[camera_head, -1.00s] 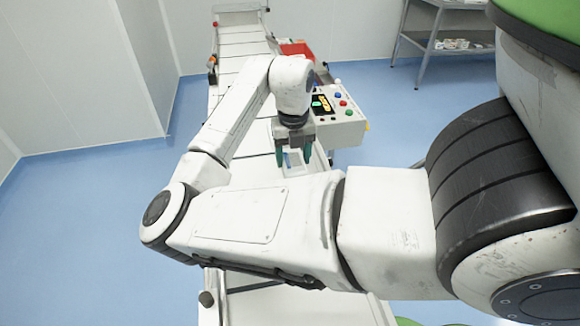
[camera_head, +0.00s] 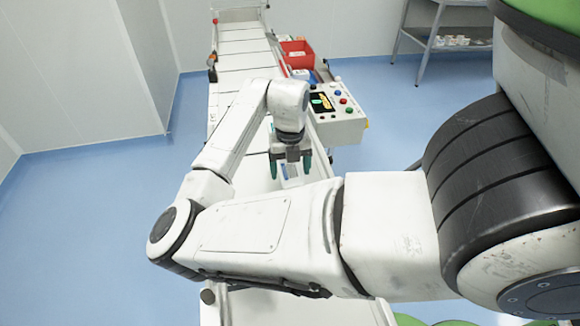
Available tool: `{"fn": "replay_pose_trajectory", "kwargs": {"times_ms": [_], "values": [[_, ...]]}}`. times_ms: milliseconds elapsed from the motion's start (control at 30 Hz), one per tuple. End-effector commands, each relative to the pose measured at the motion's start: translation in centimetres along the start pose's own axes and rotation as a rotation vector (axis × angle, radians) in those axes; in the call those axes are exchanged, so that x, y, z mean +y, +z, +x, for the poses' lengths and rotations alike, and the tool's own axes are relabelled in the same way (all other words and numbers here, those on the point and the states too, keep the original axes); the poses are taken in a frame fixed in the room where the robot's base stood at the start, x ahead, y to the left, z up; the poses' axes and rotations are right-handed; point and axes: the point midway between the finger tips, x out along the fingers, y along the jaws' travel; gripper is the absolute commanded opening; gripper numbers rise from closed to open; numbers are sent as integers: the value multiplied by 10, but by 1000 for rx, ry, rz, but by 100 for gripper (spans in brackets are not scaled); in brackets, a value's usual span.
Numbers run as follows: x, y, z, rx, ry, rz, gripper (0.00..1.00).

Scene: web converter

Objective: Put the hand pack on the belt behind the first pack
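The belt (camera_head: 238,48) is a long, pale conveyor with dark cross lines, running away from me. My gripper (camera_head: 290,171) points down over its right side, below the wrist. Its two dark green fingers are spread apart and it looks open. A small white and blue pack (camera_head: 290,172) shows between the fingers, partly hidden by the gripper. I cannot tell whether it rests on the belt or touches a finger. My arm hides much of the near belt, and I cannot make out the first pack.
A control box (camera_head: 336,117) with coloured buttons and a small screen stands right of the belt, close to my gripper. A red bin (camera_head: 298,54) sits behind it. A metal shelf (camera_head: 440,35) stands at the back right. Blue floor is free on both sides.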

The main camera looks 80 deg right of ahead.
Motion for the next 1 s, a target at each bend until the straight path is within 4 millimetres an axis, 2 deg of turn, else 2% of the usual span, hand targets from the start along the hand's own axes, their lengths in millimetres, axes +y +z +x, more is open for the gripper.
{"fn": "replay_pose_trajectory", "kwargs": {"times_ms": [267,433,567,800,1000], "values": [[0,0,0,0,0,0,87],[0,0,-8,-1,1,1,87],[0,1,-29,-4,2,2,87],[0,1,-80,-3,3,3,87],[0,1,-110,-2,1,2,87]]}}
